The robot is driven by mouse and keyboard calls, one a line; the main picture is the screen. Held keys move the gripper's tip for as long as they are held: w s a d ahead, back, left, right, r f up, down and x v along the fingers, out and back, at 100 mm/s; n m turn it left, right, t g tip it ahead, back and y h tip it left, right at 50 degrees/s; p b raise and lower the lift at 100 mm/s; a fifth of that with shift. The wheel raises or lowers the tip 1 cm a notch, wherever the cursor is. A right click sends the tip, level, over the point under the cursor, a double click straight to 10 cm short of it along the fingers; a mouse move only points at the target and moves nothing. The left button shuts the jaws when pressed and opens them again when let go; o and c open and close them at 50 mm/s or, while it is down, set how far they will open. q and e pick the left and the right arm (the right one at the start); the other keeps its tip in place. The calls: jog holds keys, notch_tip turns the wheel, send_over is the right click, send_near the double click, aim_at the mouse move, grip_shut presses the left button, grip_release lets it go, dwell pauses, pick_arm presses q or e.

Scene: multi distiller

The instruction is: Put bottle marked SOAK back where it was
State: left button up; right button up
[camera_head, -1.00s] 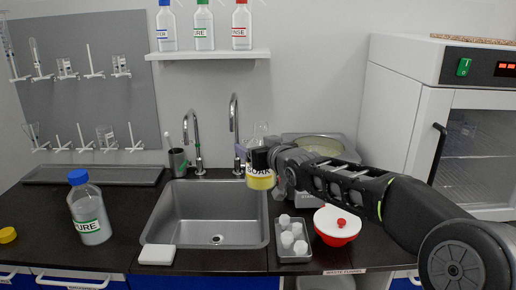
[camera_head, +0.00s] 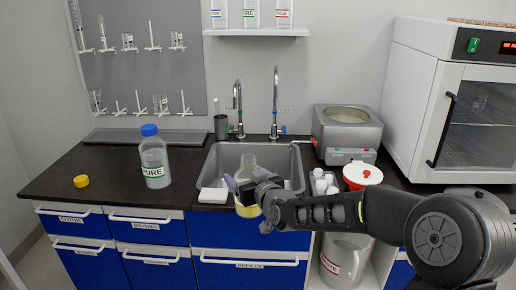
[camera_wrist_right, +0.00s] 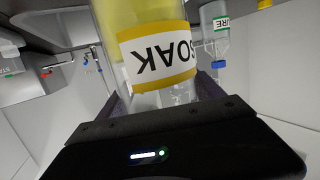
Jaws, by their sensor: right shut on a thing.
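The SOAK bottle is a clear bottle with a yellow-edged white label and yellow liquid; its upper part (camera_head: 249,163) shows above my right gripper (camera_head: 247,192) in the head view. My left gripper is out of view.
The sink (camera_head: 223,158) has two taps behind it. A blue-capped PURE bottle (camera_head: 154,160) and a yellow cap (camera_head: 81,181) stand on the left counter. The shelf (camera_head: 255,32) holds three bottles.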

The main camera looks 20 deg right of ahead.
aim_at(243, 213)
jog(key=s+a+f, duration=0.1)
jog(key=f, duration=0.1)
jog(key=s+a+f, duration=0.1)
jog(key=f, duration=0.2)
jog(key=s+a+f, duration=0.1)
jog(key=f, duration=0.2)
jog(key=shift+f, duration=0.25)
jog(key=s+a+f, duration=0.2)
jog(key=s+f, duration=0.3)
jog(key=f, duration=0.3)
jog(key=shift+s+m+h, duration=0.2)
jog(key=shift+m+h, duration=0.1)
jog(key=shift+h, duration=0.1)
jog(key=shift+a, duration=0.1)
